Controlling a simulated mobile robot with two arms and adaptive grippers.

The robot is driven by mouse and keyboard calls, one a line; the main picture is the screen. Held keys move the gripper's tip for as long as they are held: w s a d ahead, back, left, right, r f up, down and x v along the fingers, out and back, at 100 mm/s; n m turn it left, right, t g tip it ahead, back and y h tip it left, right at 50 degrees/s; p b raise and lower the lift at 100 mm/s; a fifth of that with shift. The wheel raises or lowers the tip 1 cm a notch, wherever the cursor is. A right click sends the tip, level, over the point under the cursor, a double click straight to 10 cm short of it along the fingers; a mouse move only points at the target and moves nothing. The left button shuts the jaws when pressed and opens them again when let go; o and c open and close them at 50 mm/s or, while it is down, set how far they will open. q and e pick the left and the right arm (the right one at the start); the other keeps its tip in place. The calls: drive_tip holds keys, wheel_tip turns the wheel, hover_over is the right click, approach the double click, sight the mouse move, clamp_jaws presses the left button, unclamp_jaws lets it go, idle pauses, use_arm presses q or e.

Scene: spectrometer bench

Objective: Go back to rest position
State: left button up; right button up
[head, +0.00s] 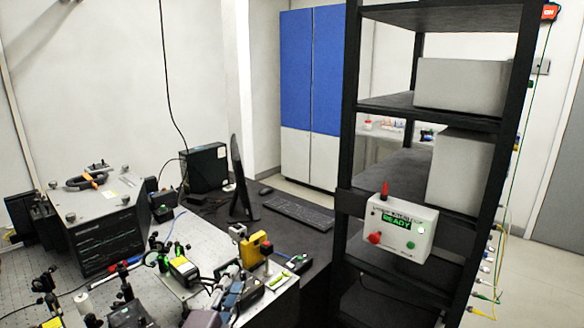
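I cannot pick out my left gripper with certainty among the dark parts crowded at the bottom left of the head view. Whether its fingers are open or shut does not show. My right gripper is not in the head view. The optical bench (28,284) fills the lower left and carries many small mounts and devices. A black-and-yellow device (184,270) and a yellow box-shaped device (256,247) stand on it.
A dark instrument box (103,240) stands at the left. A monitor (240,180) and keyboard (298,214) sit on the dark desk behind. A black rack (350,130) at the right holds a white control box (400,228) reading READY. Open floor (515,272) lies right of the rack.

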use_arm(q)
drive_tip(key=s+a+f+n+g+y, duration=0.45)
drive_tip(key=s+f+n, duration=0.35)
drive_tip(key=f, duration=0.2)
drive_tip(key=s+a+f+n+g, duration=0.1)
drive_tip(key=s+f+n+g, duration=0.25)
drive_tip(key=s, duration=0.65)
drive_tip(key=s+f+n+g+h, duration=0.1)
drive_tip(key=s+f+n+g, duration=0.3)
drive_tip(key=s, duration=0.6)
drive_tip(key=s+a+f+n+g, duration=0.1)
drive_tip(key=s+f+g, duration=0.3)
drive_tip(key=s, duration=0.7)
wheel_tip(320, 180, down, 27)
drive_tip(key=s+b, duration=0.1)
drive_tip(key=s+a+f+g+b, duration=0.1)
drive_tip(key=s+a+f, duration=0.2)
drive_tip(key=s+f, duration=1.4)
drive_tip(key=shift+s+f, duration=0.2)
drive_tip(key=shift+f, duration=0.15)
